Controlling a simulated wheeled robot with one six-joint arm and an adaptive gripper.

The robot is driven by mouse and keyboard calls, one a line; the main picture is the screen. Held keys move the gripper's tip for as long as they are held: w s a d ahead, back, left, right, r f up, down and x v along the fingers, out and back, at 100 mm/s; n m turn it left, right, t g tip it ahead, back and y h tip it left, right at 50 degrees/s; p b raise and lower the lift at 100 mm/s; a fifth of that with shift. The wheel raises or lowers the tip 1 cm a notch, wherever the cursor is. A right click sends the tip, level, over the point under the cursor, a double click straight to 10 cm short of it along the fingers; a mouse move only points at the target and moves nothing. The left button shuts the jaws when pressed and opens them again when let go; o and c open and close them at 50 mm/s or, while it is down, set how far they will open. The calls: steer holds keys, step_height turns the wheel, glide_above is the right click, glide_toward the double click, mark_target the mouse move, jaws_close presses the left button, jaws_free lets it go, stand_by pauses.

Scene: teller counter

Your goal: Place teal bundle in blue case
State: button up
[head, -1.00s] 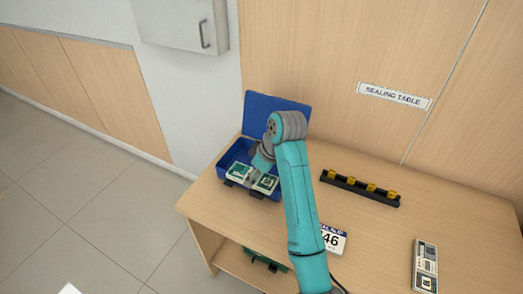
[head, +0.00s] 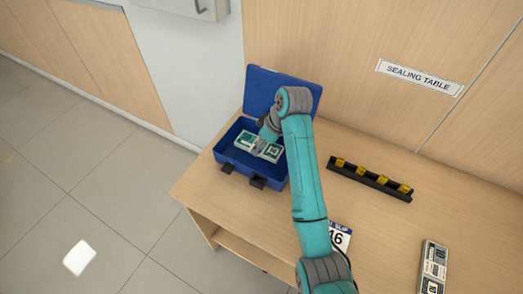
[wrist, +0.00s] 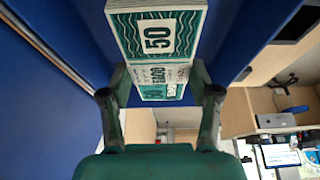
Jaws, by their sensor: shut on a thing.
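The blue case (head: 232,172) stands with its lid up at the table's left end. My gripper (head: 266,139) reaches down over its opening. In the wrist view, my gripper (wrist: 162,86) is shut on the teal bundle (wrist: 158,38), a teal-and-white block printed 50, with a finger on each side. In the head view, the teal bundle (head: 270,152) shows within the case opening, partly covered by my gripper. A similar teal-and-white patch lies just left of it; I cannot tell whether that is the same bundle. Contact with the case floor cannot be seen.
A black rack with yellow pieces (head: 371,179) stands right of the case. A grey-white banded bundle (head: 432,267) lies at the right. The wall sign reads SEALING TABLE (head: 419,77).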

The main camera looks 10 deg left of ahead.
mark_target(262, 152)
steer(key=shift+f, duration=2.15)
steer(key=shift+f, duration=0.15)
steer(key=o, duration=1.2)
